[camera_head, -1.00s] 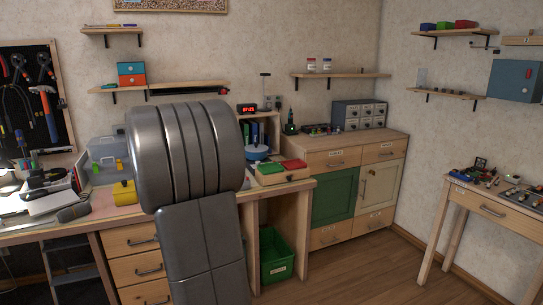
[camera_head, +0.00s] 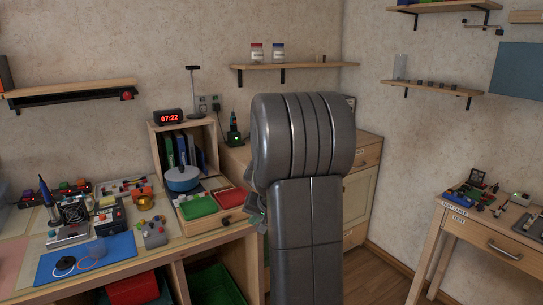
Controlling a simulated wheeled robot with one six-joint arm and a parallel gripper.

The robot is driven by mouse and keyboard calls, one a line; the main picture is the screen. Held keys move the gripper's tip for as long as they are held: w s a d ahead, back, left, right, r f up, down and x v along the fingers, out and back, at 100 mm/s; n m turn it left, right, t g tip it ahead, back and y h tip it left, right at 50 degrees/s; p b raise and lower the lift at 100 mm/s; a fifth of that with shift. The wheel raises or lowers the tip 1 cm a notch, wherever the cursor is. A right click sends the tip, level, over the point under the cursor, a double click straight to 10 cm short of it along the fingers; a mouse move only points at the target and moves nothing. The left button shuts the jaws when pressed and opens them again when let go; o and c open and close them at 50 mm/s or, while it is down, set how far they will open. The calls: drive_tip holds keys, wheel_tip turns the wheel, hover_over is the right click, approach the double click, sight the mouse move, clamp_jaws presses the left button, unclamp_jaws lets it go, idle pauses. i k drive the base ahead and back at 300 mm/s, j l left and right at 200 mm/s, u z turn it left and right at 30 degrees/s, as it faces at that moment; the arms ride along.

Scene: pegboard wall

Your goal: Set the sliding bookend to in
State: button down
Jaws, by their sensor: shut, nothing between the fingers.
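The books (camera_head: 180,150), blue and green, stand upright in a small open wooden cubby (camera_head: 157,150) at the back of the workbench. A dark upright piece among or beside them may be the sliding bookend; it is too small to tell, and its position along the cubby is unclear. A small grey part of my gripper (camera_head: 255,211) shows at the left edge of my large grey arm, right of the cubby and apart from it. It is shut and empty; the fingertips are mostly hidden by the arm.
A blue round pot (camera_head: 182,179) stands right before the cubby, with green (camera_head: 198,207) and red (camera_head: 231,197) trays in front. A clock (camera_head: 168,117) sits on top. Electronics and a blue mat (camera_head: 85,260) fill the bench left. My arm hides part of the cabinet (camera_head: 361,195).

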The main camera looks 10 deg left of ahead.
sight(199, 154)
drive_tip(key=i+l+u, duration=0.25)
drive_tip(key=i, duration=0.3)
drive_tip(key=i+l+u, duration=0.25)
drive_tip(key=i, duration=0.3)
drive_tip(key=i+l+u, duration=0.25)
drive_tip(key=i, duration=0.3)
drive_tip(key=i+l+u, duration=0.65)
drive_tip(key=i, duration=0.1)
